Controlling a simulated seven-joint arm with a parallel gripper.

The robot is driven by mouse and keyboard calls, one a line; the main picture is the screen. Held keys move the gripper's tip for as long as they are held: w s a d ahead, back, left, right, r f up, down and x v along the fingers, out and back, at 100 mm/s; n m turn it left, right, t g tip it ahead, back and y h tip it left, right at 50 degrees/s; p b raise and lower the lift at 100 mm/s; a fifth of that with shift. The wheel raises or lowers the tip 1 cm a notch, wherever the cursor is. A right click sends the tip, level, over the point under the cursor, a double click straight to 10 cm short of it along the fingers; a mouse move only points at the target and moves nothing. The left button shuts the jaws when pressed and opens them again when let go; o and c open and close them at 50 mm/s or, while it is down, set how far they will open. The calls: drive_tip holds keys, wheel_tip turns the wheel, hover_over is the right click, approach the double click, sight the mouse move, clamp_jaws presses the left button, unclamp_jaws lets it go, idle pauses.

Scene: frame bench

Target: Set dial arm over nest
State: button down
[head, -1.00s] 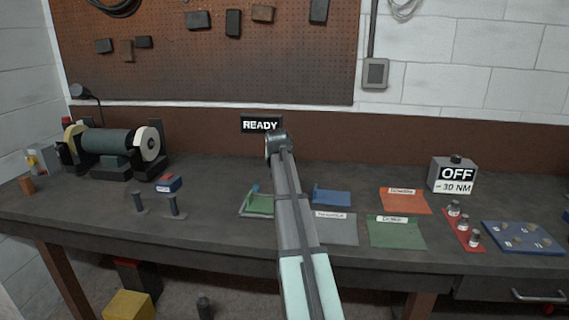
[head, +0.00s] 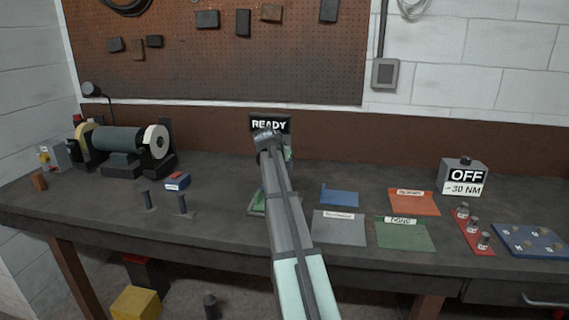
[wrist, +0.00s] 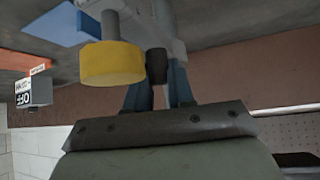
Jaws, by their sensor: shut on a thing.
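In the wrist view my gripper (wrist: 157,78) has its two blue fingers close together on a dark piece (wrist: 156,63). This piece adjoins a grey body (wrist: 165,22), probably the dial arm. A yellow round cap (wrist: 112,64) on a grey post is beside the fingers, at left in that view. In the head view my arm hides the fingers and most of the fixture. Only part of a green base (head: 257,207) shows left of my arm. I cannot make out the nest or how the dial arm sits over it.
A READY sign (head: 269,124) stands behind my wrist. Blue (head: 339,196), grey (head: 339,228), orange (head: 414,201) and green (head: 405,235) mats lie to the right, near an OFF box (head: 462,178). Two dark posts and a grinder (head: 120,140) are at left.

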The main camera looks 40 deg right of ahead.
drive_tip(key=shift+w, duration=0.15)
drive_tip(key=c, duration=1)
unclamp_jaws()
drive_tip(key=v, duration=1.3)
drive_tip(key=shift+s+a+r, duration=0.15)
drive_tip(key=shift+s+r, duration=0.1)
drive_tip(key=shift+r, duration=0.05)
